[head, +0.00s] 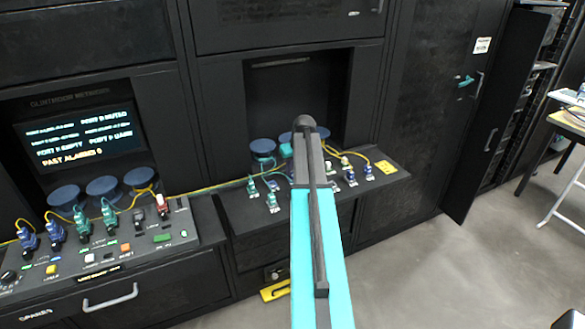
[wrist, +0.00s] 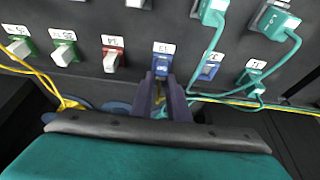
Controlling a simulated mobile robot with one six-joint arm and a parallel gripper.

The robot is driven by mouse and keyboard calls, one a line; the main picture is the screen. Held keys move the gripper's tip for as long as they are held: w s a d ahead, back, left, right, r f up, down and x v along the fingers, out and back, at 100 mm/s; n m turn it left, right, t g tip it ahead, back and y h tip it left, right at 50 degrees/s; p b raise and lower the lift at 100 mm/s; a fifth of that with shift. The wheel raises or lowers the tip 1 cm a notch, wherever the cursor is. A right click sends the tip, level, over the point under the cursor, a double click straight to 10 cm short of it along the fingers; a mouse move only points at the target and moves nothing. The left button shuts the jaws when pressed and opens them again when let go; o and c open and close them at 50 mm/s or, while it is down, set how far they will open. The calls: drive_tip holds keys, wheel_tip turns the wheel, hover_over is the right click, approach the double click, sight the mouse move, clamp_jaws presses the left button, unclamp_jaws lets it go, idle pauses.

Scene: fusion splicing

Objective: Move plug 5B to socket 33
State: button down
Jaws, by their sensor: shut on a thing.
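My gripper (wrist: 166,82) is at the panel in the wrist view, its two dark fingers closed around a blue plug (wrist: 162,66). The plug is beneath a white label whose upside-down number I cannot read for sure, and a yellow cable shows between the fingers. Whether the plug is seated in its socket cannot be told. In the head view my arm covers the gripper and this plug, over the right-hand desk panel (head: 236,213). I cannot pick out plug 5B or socket 33 by label.
In the wrist view, teal plugs (wrist: 272,20) with looping teal cables are to the right, close to the gripper. White plugs (wrist: 112,62) stand to the left. In the head view, a left console (head: 150,240) holds more blue and teal plugs, and yellow cable runs between both panels.

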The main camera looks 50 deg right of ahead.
drive_tip(key=shift+f, duration=0.1)
drive_tip(key=c, duration=1.6)
unclamp_jaws()
drive_tip(key=shift+v, duration=5.95)
drive_tip(key=shift+s, duration=0.1)
drive_tip(key=shift+s+a+f, duration=0.1)
